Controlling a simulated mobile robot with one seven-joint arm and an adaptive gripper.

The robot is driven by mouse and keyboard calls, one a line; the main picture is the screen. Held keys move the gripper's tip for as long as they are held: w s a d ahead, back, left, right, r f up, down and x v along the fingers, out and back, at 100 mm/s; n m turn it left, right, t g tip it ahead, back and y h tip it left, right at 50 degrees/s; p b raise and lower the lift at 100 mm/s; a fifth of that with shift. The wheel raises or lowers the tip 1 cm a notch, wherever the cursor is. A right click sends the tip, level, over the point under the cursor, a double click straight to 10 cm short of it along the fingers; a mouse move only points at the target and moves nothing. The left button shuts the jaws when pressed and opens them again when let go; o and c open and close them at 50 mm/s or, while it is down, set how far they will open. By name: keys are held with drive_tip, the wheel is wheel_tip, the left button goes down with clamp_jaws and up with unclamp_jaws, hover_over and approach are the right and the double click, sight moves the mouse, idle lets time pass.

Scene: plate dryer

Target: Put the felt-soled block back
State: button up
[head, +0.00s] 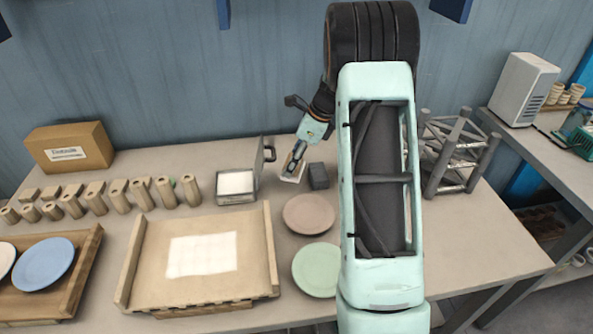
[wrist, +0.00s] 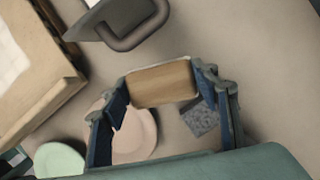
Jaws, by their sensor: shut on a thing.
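My gripper (head: 295,162) points down at the back middle of the table. In the wrist view my gripper (wrist: 160,90) has its two fingers closed on the ends of a wooden block (wrist: 160,83) with a pale edge. The block (head: 291,178) shows only in part under the fingers in the head view. Its underside is hidden, so I cannot see a felt sole. I cannot tell whether it touches the table. Just right of it lies a dark grey block (head: 318,176), speckled grey in the wrist view (wrist: 201,118).
A metal box (head: 236,198) with a white pad stands left of my gripper, its hinged lid (head: 264,158) upright. A pink plate (head: 309,214) and green plate (head: 317,269) lie in front. A wooden tray (head: 150,283) is front left. A dark rack (head: 458,158) stands right.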

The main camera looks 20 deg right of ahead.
drive_tip(key=w+f, duration=0.1)
drive_tip(key=d+f, duration=0.1)
drive_tip(key=w+d+f, duration=0.1)
drive_tip(key=f, duration=0.1)
drive_tip(key=shift+w+d, duration=0.1)
drive_tip(key=shift+w, duration=0.25)
drive_tip(key=shift+f+p, duration=0.3)
drive_tip(key=shift+f, duration=1.2)
drive_tip(key=shift+f, duration=0.1)
drive_tip(key=shift+f, duration=0.15)
drive_tip(key=o, duration=1.6)
drive_tip(key=shift+c, duration=0.2)
drive_tip(key=shift+d+r, duration=0.1)
drive_tip(key=shift+r, duration=0.5)
drive_tip(key=v, duration=1.1)
